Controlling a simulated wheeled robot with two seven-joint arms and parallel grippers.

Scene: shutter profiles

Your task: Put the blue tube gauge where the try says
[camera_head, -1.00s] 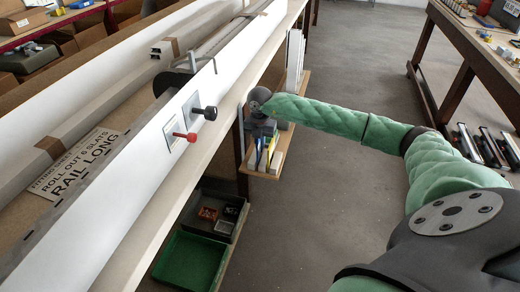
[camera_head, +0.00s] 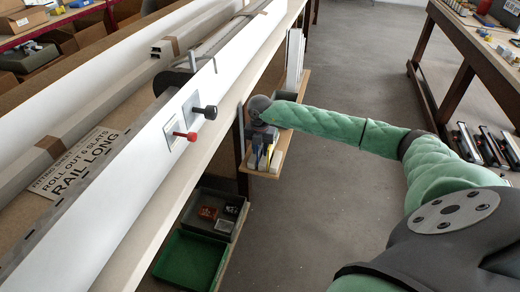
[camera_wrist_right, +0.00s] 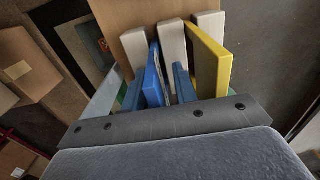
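A bright blue flat piece, which I take for the blue tube gauge (camera_wrist_right: 154,82), stands on edge in a small rack (camera_head: 268,172) below the bench edge. It stands between pale blocks, left of a yellow piece (camera_wrist_right: 208,62). My right gripper (camera_wrist_right: 160,78) is at the rack; two slate-blue fingers show apart, one on each side of the blue piece. A gap shows beside it, and I see no firm grip. My left gripper is in neither view.
A long white profile (camera_head: 110,170) lies along the bench, with a red knob (camera_head: 186,136) and a black knob (camera_head: 207,112). A lettered card (camera_head: 78,165) lies behind it. A green tray (camera_head: 188,262) sits low under the bench.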

